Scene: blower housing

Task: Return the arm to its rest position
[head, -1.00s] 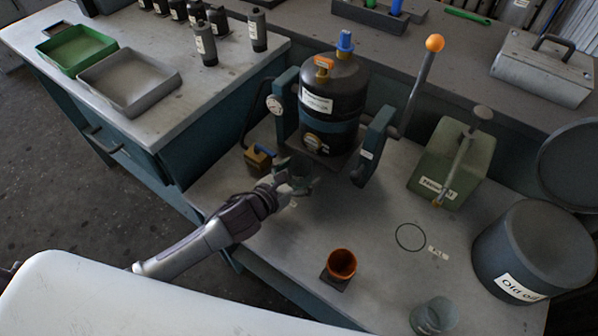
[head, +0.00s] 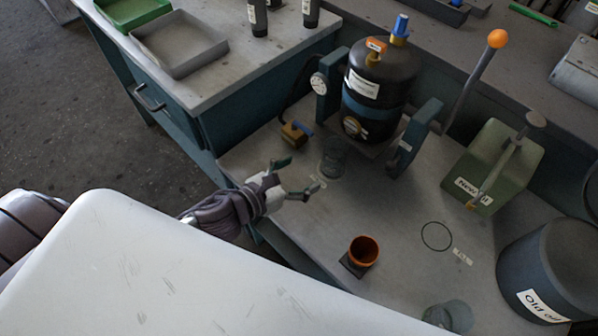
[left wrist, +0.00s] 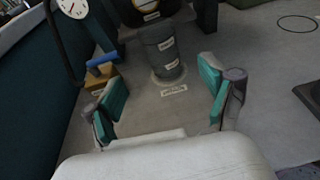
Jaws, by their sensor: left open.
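My left gripper (head: 297,178) is open and empty in the head view, above the front edge of the workbench. Its two fingers, with teal pads, stand apart in the left wrist view (left wrist: 165,100). A clear grey beaker (head: 334,158) stands on the bench beyond the fingertips, below the black blower housing; it also shows in the left wrist view (left wrist: 162,55), apart from the fingers. The black housing (head: 378,88) sits upright between blue-green supports. My right gripper is in neither view.
A brass valve with a blue handle (head: 296,133) is left of the beaker. An orange cup (head: 363,251) stands at the front. A green "New oil" can (head: 491,165) and a dark "Old oil" drum (head: 548,262) are at right. Grey and green trays (head: 180,43) lie on the left counter.

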